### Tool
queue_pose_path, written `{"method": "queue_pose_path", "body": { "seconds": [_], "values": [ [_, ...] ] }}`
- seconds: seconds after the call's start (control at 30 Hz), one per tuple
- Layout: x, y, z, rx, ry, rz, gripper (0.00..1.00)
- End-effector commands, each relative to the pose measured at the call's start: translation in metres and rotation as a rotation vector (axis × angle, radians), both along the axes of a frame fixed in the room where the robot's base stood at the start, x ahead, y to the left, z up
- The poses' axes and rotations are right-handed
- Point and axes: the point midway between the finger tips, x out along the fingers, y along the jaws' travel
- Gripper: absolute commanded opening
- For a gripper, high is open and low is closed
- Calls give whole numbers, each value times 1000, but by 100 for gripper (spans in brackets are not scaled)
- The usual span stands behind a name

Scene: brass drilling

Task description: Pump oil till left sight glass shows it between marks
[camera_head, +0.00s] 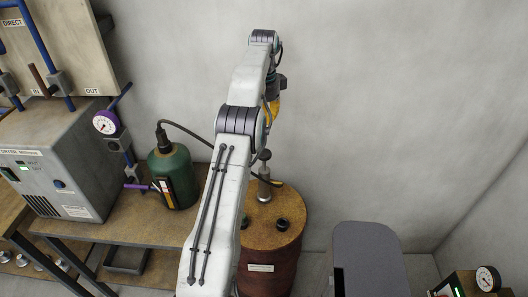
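A rusty drum (268,266) stands on the floor right of the bench, partly hidden by my arm. My arm reaches up past the left of the pump. At its far end, the yellow and black part of my gripper (272,108) shows above and behind the knob, seemingly apart from it. Its fingertips are hidden, so I cannot see whether it holds anything. I cannot make out a left sight glass or its marks.
A green tank (176,178) with a black hose stands on the brown bench (130,229), beside a grey dryer box (50,160) with a purple-rimmed gauge (106,122). Another gauge (487,279) is at lower right. The wall behind is bare.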

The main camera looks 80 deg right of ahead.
Motion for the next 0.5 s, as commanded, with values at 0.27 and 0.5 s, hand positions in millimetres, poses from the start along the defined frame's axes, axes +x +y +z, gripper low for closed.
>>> {"method": "queue_pose_path", "body": {
  "seconds": [0.27,0.5],
  "values": [
    [0,0,0,-1,0,0,0],
    [0,0,-11,0,0,1,0]
  ]
}}
